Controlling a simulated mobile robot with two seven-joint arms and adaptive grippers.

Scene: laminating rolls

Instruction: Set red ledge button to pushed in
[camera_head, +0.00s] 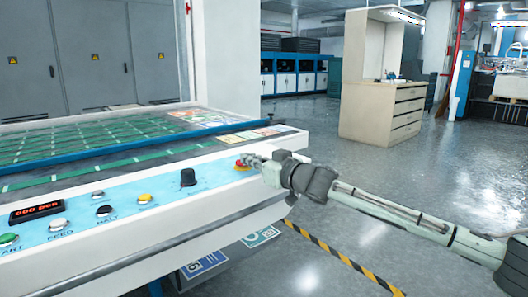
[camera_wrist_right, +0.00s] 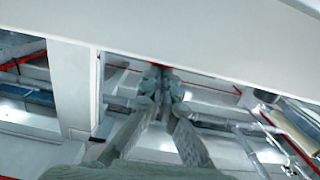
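The red ledge button (camera_head: 239,163) sits on a yellow base at the right end of the light-blue control strip on the machine's front ledge. My right gripper (camera_head: 250,161) comes in from the right, its fingertips at the button and partly covering it. I cannot tell whether they touch it or how deep it sits. In the right wrist view, the two fingers (camera_wrist_right: 160,82) converge with their tips close together, and a small red patch shows just beyond them. The gripper looks shut, with nothing seen held. My left gripper is not in view.
Along the strip are a black knob (camera_head: 188,177), a yellow button (camera_head: 145,198), white and black buttons, a green button (camera_head: 8,239) and a red digital display (camera_head: 37,211). The green-striped machine bed (camera_head: 90,145) lies behind. Open floor stretches right, with a wooden cabinet (camera_head: 385,112) farther back.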

